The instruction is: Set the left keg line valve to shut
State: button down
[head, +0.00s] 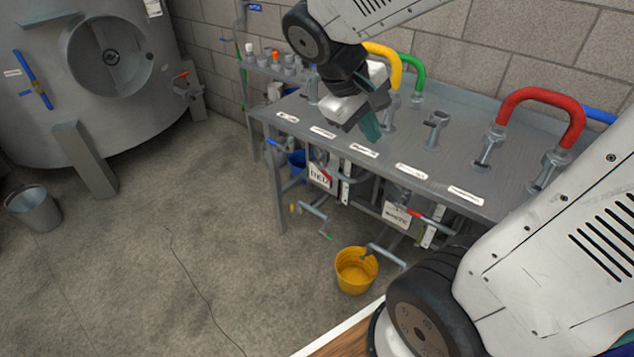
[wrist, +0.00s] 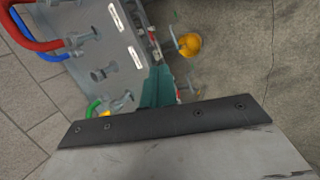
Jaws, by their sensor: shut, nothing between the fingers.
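Two line valves with red levers show under the front edge of the metal table, each by a white sign. The left valve (head: 323,172) is by the left sign (head: 319,177) and is partly hidden by the table edge; I cannot tell its lever's setting. The right valve's red lever (head: 416,213) is by the right sign (head: 396,214) and points sideways. My gripper (head: 371,126) is shut and empty, its teal fingers pointing down over the table's front part, above and apart from the left valve. The teal fingers (wrist: 157,88) also show in the wrist view.
The metal table (head: 455,160) carries several pipe stubs and a red hose loop (head: 540,96). A yellow bucket (head: 356,270) stands on the floor in front, below spouts. A steel tank (head: 90,80) and grey bucket (head: 33,208) are at left. The floor between is clear except for a thin line.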

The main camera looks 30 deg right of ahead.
jog(key=w+d+f+n+t+h, duration=0.1)
jog(key=w+d+f+n+h, duration=0.3)
jog(key=w+f, duration=0.55)
jog(key=w+d+f+n+t+h, duration=0.1)
jog(key=w+d+f+n+h, duration=0.4)
jog(key=w, duration=0.8)
jog(key=w+a+f+n+t+y, duration=0.1)
jog(key=w+a+f+n+t, duration=0.15)
jog(key=f, duration=0.75)
jog(key=w+a+f+n+t+y, duration=0.1)
jog(key=w+f+n+t+y, duration=0.15)
jog(key=f, duration=0.75)
jog(key=w+a+f+n+t+y, duration=0.1)
jog(key=w+a+f+n+t, duration=0.15)
jog(key=f, duration=0.75)
jog(key=w+d, duration=0.4)
jog(key=d, duration=0.5)
jog(key=shift+w+f+n+g, duration=0.15)
jog(key=shift+f+n+g, duration=0.2)
jog(key=shift+g, duration=0.1)
jog(key=shift+a+r+h, duration=0.1)
jog(key=shift+h, duration=0.15)
